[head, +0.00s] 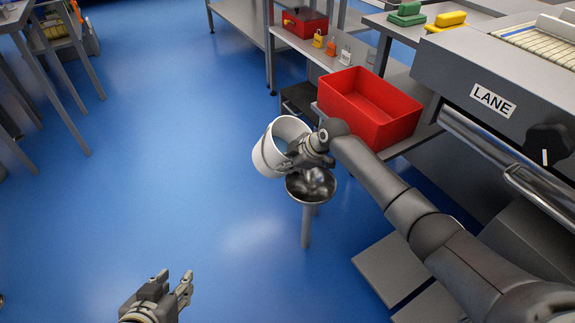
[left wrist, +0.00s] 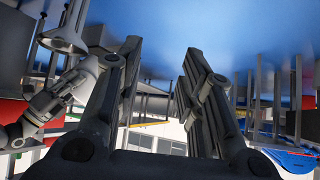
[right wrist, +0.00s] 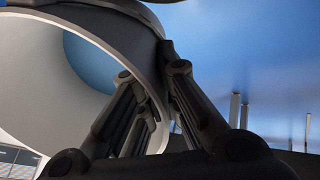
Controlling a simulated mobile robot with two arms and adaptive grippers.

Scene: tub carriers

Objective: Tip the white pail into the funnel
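The white pail (head: 264,158) is held tilted in the air, its mouth facing right and up in the head view. A bluish patch shows inside it. My right gripper (head: 302,154) is shut on the pail's rim; the right wrist view shows the fingers at the curved pail wall (right wrist: 40,75). The metal funnel (head: 298,187) stands on a post just below and right of the pail, partly hidden by my gripper. It also shows in the left wrist view (left wrist: 60,40). My left gripper (head: 172,283) is open and empty, low over the floor.
A red bin (head: 370,105) sits on a shelf right behind the funnel. A red toolbox (head: 303,22) and small padlocks (head: 330,47) stand further back.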

